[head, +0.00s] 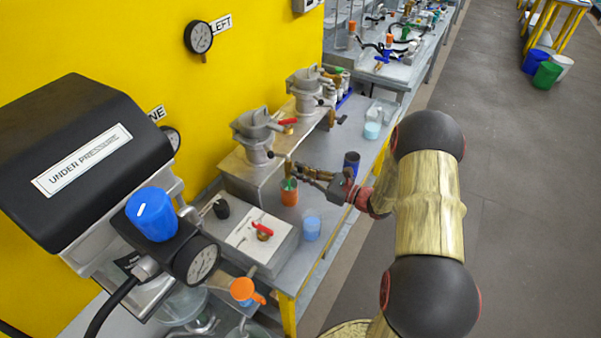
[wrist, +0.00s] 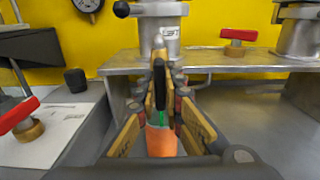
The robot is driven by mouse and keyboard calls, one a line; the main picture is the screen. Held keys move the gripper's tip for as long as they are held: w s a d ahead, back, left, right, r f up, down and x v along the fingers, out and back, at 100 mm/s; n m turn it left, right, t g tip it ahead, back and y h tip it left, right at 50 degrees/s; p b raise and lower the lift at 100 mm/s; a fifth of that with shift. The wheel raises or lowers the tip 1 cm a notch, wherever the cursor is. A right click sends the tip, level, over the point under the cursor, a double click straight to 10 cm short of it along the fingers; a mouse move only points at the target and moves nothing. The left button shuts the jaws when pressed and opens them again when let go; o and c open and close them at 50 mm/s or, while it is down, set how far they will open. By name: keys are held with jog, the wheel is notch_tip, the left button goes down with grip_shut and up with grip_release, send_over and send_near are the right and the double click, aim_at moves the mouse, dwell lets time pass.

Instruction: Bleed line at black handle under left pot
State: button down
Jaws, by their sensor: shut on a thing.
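The left pot (head: 257,140) is a grey metal vessel on a raised metal shelf by the yellow wall. In the wrist view its body (wrist: 158,35) carries a label reading LEFT. The black handle (wrist: 160,84) sits below the pot, in front of the shelf edge, and points toward the wrist camera. My gripper (wrist: 160,78) is shut on this black handle, with one finger on each side. In the head view my gripper (head: 297,172) reaches in from the right, just under the shelf. An orange cup (wrist: 160,142) with something green at its top stands below the fingers.
A second pot (head: 304,92) stands farther along the shelf. A dark blue cup (head: 351,164) and a light blue beaker (head: 311,228) stand on the bench.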

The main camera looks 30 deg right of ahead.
jog(key=c, duration=1.9)
grip_release()
jog(key=v, duration=1.2)
